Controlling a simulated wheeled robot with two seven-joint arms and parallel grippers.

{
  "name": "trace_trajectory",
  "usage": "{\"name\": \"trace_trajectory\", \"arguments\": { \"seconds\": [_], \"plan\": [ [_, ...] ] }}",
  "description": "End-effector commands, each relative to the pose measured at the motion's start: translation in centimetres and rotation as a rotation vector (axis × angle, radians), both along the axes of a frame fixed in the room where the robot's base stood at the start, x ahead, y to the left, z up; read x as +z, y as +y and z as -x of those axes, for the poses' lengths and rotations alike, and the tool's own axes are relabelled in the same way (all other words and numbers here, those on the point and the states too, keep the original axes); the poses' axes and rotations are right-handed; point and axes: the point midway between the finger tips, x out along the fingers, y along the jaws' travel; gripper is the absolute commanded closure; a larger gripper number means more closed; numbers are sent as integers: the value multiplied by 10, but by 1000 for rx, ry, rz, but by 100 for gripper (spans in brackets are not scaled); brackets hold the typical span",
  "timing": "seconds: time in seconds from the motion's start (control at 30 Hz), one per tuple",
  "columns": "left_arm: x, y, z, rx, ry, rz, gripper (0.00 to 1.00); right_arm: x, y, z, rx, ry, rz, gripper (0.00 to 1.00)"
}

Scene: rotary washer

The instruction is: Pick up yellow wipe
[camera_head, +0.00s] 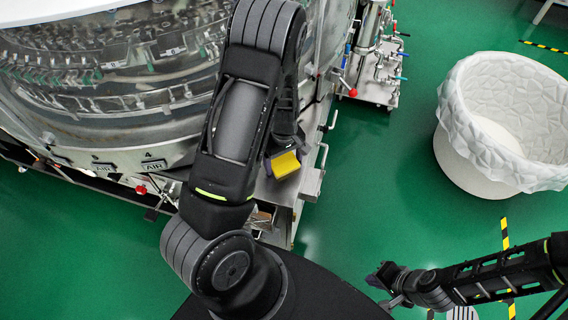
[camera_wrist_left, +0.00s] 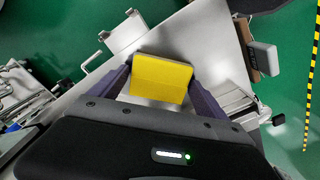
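The yellow wipe (camera_head: 286,165) is a small folded block at the metal ledge of the machine in the head view. In the left wrist view the yellow wipe (camera_wrist_left: 161,80) fills the gap between the two dark purple fingers of my left gripper (camera_wrist_left: 160,72), which meet its two sides. Whether it is lifted off the ledge is unclear. In the head view my left gripper (camera_head: 284,158) is mostly hidden behind my own left arm. My right gripper (camera_head: 384,286) is at the lower right, apart from the wipe; its finger gap is unclear.
The metal ledge (camera_head: 279,194) juts from the large round washer (camera_head: 110,75). A brown box-like part (camera_wrist_left: 232,40) and a metal frame lie near the ledge. Valves and pipes (camera_head: 368,60) stand behind. A white round tub (camera_head: 500,120) stands on the open green floor.

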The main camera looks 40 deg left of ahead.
Motion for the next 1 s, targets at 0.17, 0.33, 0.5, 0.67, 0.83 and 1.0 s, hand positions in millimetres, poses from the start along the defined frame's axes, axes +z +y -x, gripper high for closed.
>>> {"name": "trace_trajectory", "arguments": {
  "seconds": [0.17, 0.33, 0.5, 0.67, 0.83, 1.0],
  "plan": [
    [0, 0, 0, 0, 0, 0, 29, 0, 0, 0, 0, 0, 0, 100],
    [0, 0, 0, 0, 0, 0, 43, 0, 0, 0, 0, 0, 0, 100],
    [0, 0, 0, 0, 0, 0, 57, 0, 0, 0, 0, 0, 0, 100],
    [0, 0, 0, 0, 0, 0, 68, 0, 0, 0, 0, 0, 0, 100],
    [2, 0, 0, 0, -1, 0, 68, 0, 0, 0, 0, 0, 0, 100],
    [19, -1, -1, -2, -2, 0, 68, 2, 0, 0, 0, 0, 0, 100]
  ]
}}
